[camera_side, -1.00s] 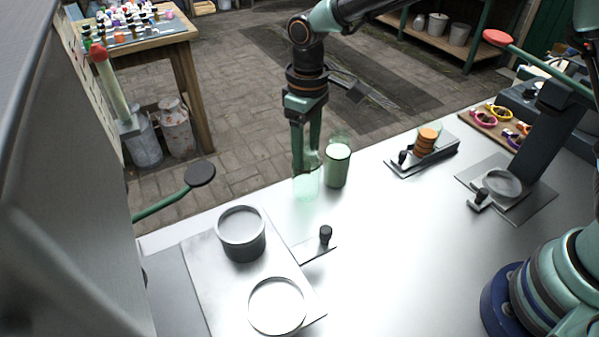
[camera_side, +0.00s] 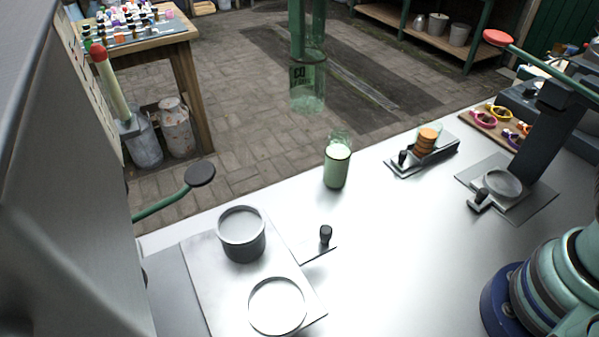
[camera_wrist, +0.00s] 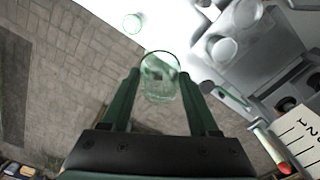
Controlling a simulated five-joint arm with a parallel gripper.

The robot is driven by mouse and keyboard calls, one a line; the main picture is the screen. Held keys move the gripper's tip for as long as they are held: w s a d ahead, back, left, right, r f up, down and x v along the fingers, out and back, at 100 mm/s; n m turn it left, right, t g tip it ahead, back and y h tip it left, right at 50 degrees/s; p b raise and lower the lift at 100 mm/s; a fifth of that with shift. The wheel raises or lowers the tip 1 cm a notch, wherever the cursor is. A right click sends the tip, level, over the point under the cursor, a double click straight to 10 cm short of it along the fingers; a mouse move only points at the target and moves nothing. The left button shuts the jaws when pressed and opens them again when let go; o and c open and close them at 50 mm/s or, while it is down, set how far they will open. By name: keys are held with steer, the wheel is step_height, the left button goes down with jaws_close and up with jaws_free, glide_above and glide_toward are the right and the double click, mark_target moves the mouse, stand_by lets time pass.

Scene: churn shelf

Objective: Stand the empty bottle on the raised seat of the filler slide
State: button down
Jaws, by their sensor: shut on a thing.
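The empty bottle (camera_side: 308,88) is clear green glass with dark print. My gripper (camera_side: 306,48) is shut on its upper part and holds it upright, high above the bench. In the wrist view the bottle (camera_wrist: 160,88) sits between the fingers of my gripper (camera_wrist: 158,76). A raised grey round seat (camera_side: 241,240) with a pale top stands on a metal plate (camera_side: 205,270) at the lower left of the side view. It appears to be the filler slide's seat and bears nothing. The bottle is apart from it, higher in the picture and to the right.
A white-filled green bottle (camera_side: 337,168) stands near the bench's back edge. A flat ring (camera_side: 252,318) lies in front of the seat, and a black knob (camera_side: 326,234) stands to its right. A black-ended lever (camera_side: 200,174) juts out at left. Orange discs (camera_side: 426,143) are stacked at right.

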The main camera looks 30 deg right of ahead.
steer(key=s+a, duration=0.4)
steer(key=a, duration=0.4)
steer(key=s+a, duration=0.4)
steer(key=a, duration=0.4)
step_height(320, 180, down, 9)
steer(key=shift+s+a+r+n, duration=0.15)
steer(key=shift+s+a+n, duration=0.1)
steer(key=shift+a+n, duration=0.1)
steer(key=shift+f, duration=0.2)
stand_by(0.4)
steer(key=shift+f, duration=0.55)
steer(key=shift+f, duration=0.4)
stand_by(0.5)
